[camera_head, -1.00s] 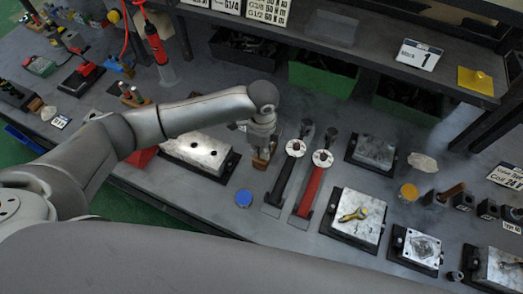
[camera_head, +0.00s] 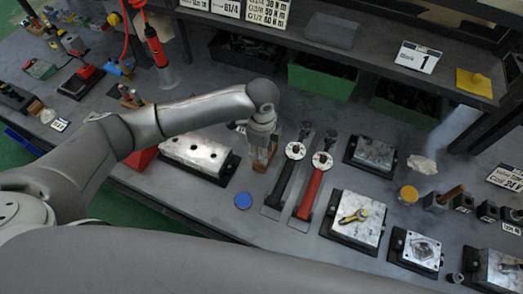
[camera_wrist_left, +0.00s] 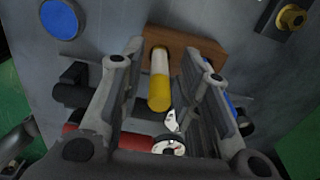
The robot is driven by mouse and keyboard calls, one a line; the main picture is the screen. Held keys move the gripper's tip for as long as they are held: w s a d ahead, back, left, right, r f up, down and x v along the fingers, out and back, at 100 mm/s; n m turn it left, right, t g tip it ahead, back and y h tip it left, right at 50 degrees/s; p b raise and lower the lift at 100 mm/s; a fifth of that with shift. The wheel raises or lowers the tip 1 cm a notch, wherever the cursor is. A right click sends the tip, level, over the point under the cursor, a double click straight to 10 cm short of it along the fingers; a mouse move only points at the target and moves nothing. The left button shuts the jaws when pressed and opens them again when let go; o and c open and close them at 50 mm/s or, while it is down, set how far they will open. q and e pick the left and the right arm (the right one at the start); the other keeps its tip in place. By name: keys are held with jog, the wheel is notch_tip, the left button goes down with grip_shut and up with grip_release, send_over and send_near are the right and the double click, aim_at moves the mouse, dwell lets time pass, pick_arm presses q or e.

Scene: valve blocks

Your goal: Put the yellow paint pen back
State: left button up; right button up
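The yellow paint pen (camera_wrist_left: 159,88) shows in the left wrist view with a yellow end toward the camera and a white body below. Its lower end meets a brown wooden block (camera_wrist_left: 196,44), where it appears to stand; whether it is fully seated is hidden. My left gripper (camera_wrist_left: 161,54) is open, with a finger on each side of the pen and visible gaps between. In the head view my left gripper (camera_head: 262,160) points down at the bench beside the metal plate; the pen cannot be made out there. My right gripper is not in view.
A blue disc (camera_head: 243,199) lies in front of the gripper. A black-handled tool (camera_head: 281,181) and a red-handled tool (camera_head: 312,190) lie close to its right. A metal block with holes (camera_head: 196,153) is to its left. Green bins (camera_head: 322,80) stand behind under the shelf.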

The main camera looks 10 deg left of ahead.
pick_arm(q)
notch_tip(320, 180, up, 11)
jog(key=shift+f+b, duration=0.1)
jog(key=shift+b, duration=0.55)
jog(key=shift+s, duration=0.1)
